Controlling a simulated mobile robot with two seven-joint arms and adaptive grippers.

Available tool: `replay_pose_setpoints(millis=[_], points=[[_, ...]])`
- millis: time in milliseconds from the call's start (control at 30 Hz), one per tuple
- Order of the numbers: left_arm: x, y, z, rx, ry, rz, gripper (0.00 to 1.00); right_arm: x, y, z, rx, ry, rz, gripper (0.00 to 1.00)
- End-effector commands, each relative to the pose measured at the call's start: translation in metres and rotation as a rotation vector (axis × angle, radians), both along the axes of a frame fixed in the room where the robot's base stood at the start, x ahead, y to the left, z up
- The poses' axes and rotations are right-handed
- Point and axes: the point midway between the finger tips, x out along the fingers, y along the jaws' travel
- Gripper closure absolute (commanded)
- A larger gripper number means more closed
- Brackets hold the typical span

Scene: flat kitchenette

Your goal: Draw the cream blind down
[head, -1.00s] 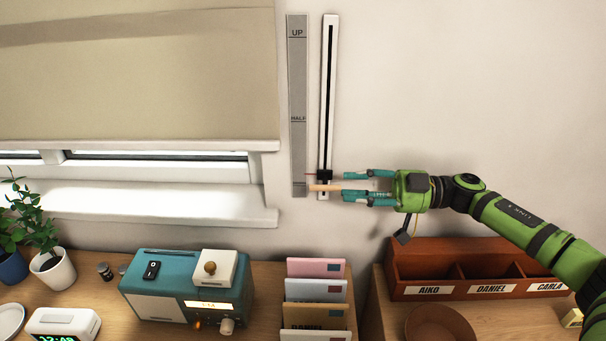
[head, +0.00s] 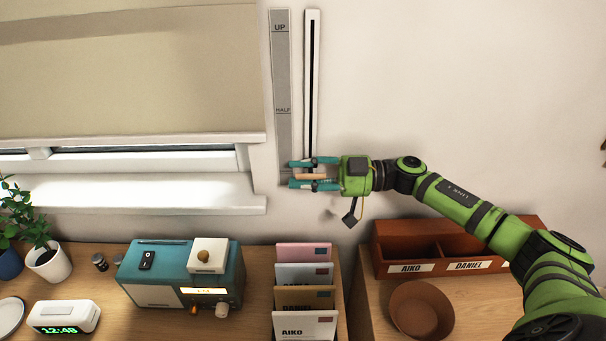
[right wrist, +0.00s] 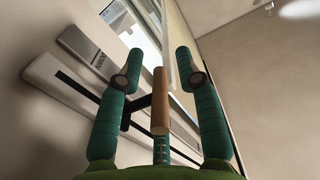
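The cream blind (head: 130,70) hangs over the upper part of the window at left, with a gap of window below its bottom rail. To its right a white slotted track (head: 312,80) stands on the wall, beside a grey strip (head: 281,70) marked UP and HALF. The wooden slider handle (head: 311,176) is near the track's low end, well below HALF. My right gripper (head: 293,174) is open around the handle, one finger above and one below. The right wrist view shows the handle (right wrist: 160,105) between the fingers, with gaps on both sides. My left gripper is out of view.
Below are a teal radio (head: 165,275), a letter rack with envelopes (head: 305,325), a clock (head: 63,317) and potted plants (head: 48,262). A wooden name-labelled sorter (head: 405,258) and a brown bowl (head: 421,310) sit under my right arm. The wall around the track is clear.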

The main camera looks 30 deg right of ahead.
Motion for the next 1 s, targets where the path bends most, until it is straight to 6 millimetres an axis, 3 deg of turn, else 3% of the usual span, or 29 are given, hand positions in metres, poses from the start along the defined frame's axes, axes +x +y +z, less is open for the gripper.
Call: replay_pose_setpoints(millis=[33,67,333,600,867,900,967,1000], points=[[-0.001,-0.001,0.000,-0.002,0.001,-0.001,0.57,0.000,0.000,0.000,0.000,0.000,0.000,0.88],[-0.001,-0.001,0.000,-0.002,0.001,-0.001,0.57,0.000,0.000,0.000,0.000,0.000,0.000,1.00],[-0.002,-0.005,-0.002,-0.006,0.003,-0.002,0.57,0.000,0.000,-0.003,0.000,0.001,0.000,1.00],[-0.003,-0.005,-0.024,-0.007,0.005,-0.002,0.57,0.000,0.000,-0.045,0.000,0.004,0.000,1.00],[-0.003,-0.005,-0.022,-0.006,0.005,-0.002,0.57,-0.001,0.000,-0.047,-0.005,0.007,0.001,1.00],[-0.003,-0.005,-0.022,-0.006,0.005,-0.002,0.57,-0.001,0.000,-0.047,-0.005,0.007,0.001,0.85],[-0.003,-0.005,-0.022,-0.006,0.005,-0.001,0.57,-0.001,0.000,-0.048,-0.005,0.008,0.001,0.64],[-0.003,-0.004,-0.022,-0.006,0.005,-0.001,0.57,-0.001,0.000,-0.047,-0.004,0.008,0.001,0.64]])
